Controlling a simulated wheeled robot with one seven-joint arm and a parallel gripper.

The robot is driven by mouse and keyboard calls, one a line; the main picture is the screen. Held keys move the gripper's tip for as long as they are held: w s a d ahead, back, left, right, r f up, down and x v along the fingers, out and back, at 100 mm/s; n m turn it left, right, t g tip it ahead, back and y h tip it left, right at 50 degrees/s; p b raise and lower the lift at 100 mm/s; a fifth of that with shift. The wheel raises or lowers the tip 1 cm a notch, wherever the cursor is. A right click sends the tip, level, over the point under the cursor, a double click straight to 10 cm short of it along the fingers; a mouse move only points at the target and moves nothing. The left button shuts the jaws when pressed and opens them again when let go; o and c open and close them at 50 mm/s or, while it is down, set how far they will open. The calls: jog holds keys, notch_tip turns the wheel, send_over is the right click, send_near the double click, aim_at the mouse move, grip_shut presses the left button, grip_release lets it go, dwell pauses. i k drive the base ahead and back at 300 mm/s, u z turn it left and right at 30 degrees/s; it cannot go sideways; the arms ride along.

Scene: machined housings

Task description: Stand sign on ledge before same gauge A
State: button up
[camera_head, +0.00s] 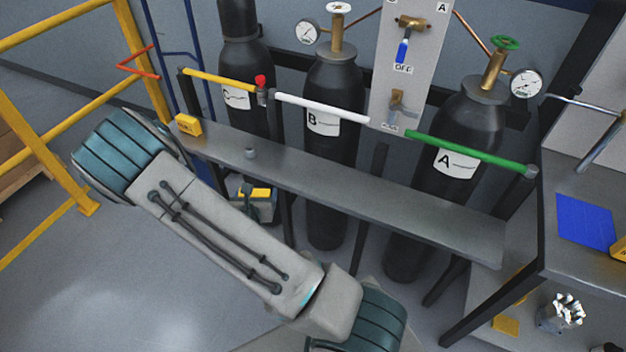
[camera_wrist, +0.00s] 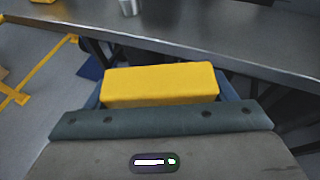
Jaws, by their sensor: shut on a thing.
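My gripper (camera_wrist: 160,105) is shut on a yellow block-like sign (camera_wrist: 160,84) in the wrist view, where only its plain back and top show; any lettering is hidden. In the head view, the sign (camera_head: 256,193) and part of my gripper (camera_head: 258,208) show just before and below the front edge of the grey ledge (camera_head: 350,185), partly behind my arm. The sign is apart from the ledge. Cylinder A (camera_head: 465,125) stands behind the ledge at right, with a round gauge (camera_head: 526,83) at its top. Its dial is too small to read.
Another yellow sign (camera_head: 187,126) stands at the ledge's left end, with a small metal piece (camera_head: 250,153) right of it. Cylinders B (camera_head: 335,95) and C (camera_head: 243,70) stand behind the coloured bars. The ledge is bare before B and A. A bench (camera_head: 560,250) stands at right.

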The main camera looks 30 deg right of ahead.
aim_at(440, 220)
jog(key=u, duration=1.25)
jog(key=k, duration=1.3)
jog(key=z, duration=0.8)
